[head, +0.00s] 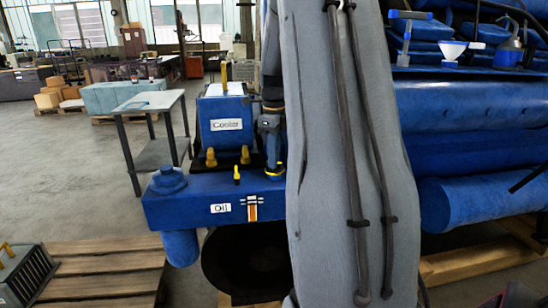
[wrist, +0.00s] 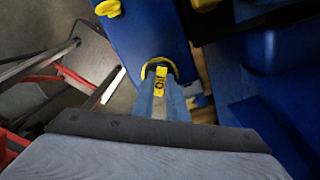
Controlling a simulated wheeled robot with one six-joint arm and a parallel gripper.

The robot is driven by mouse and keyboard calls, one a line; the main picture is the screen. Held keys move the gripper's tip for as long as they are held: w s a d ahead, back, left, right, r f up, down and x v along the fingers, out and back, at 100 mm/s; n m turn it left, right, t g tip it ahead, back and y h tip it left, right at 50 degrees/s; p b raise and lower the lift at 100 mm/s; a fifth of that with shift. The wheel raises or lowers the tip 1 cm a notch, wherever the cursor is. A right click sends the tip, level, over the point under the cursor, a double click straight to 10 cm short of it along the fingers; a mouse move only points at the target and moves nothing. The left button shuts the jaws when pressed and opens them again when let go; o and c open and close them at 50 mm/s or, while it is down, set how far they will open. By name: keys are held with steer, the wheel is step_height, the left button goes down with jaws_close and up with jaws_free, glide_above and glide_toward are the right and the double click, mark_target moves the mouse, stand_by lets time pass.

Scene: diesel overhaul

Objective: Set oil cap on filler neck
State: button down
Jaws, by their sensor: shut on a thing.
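The yellow oil cap (wrist: 161,73), with dark lettering on its tab, is between my gripper's two blue fingers (wrist: 161,88) in the wrist view. My gripper is shut on it. A round yellow rim shows around the cap's far side, against the blue housing. In the head view my gripper (head: 271,150) points down at the top of the blue oil housing (head: 185,208), and the yellow cap (head: 275,174) shows low at its fingertips. The filler neck is hidden under the cap and fingers. I cannot tell whether the cap touches or sits on it.
The blue cooler block (head: 226,124) with yellow fittings stands just behind the housing. A small yellow handle (head: 236,175) rises left of my gripper. The blue engine (head: 460,110) fills the right. A grey side table (head: 150,101) stands left. My arm covers the middle.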

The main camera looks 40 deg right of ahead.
steer(key=c, duration=1.7)
jaws_free()
steer(key=shift+r+b, duration=0.85)
steer(key=shift+r, duration=3.05)
